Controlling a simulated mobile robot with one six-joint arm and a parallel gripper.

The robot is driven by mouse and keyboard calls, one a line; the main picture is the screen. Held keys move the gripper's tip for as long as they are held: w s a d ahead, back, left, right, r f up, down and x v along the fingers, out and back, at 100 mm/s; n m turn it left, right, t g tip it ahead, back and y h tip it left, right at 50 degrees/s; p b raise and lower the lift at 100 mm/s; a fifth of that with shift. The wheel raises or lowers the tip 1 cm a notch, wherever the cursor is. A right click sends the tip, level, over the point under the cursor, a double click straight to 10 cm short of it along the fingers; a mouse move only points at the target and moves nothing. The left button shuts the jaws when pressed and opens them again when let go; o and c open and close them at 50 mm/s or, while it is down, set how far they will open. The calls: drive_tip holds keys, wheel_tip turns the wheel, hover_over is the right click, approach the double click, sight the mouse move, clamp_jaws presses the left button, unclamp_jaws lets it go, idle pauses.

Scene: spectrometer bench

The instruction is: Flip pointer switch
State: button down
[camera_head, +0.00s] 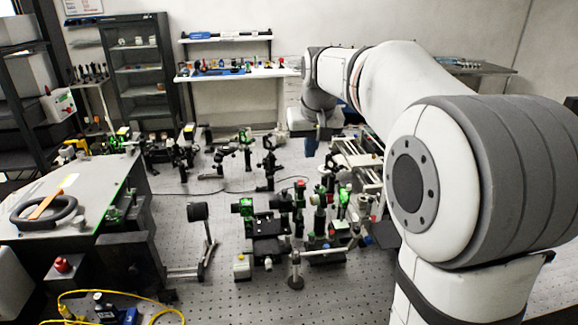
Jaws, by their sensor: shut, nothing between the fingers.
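No pointer switch can be made out with certainty. A black round knob (198,211) stands on an angled metal arm (208,246) on the bench, left of centre. A red button (62,264) sits on a dark box at the left front. My arm reaches from the right towards the back. Its end, with my gripper (322,132), is small and dark above the far part of the bench, apart from the knob and the button. My gripper looks shut and empty; its fingertips are hard to make out.
The perforated optical bench (200,290) carries several dark optic mounts (268,165) and a cluster of stages (268,240) near the centre. A grey housing (75,185) stands left. A yellow cable (170,312) lies at the front. Bare bench shows around the knob's arm.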

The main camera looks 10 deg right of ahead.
drive_tip(key=w, duration=0.5)
drive_tip(key=shift+w+d+r, duration=0.1)
drive_tip(key=shift+w+r, duration=0.05)
drive_tip(key=shift+s+b, duration=0.6)
drive_tip(key=shift+s, duration=0.25)
drive_tip(key=s+p+v, duration=0.1)
drive_tip(key=v, duration=1.2)
drive_tip(key=shift+s, duration=0.5)
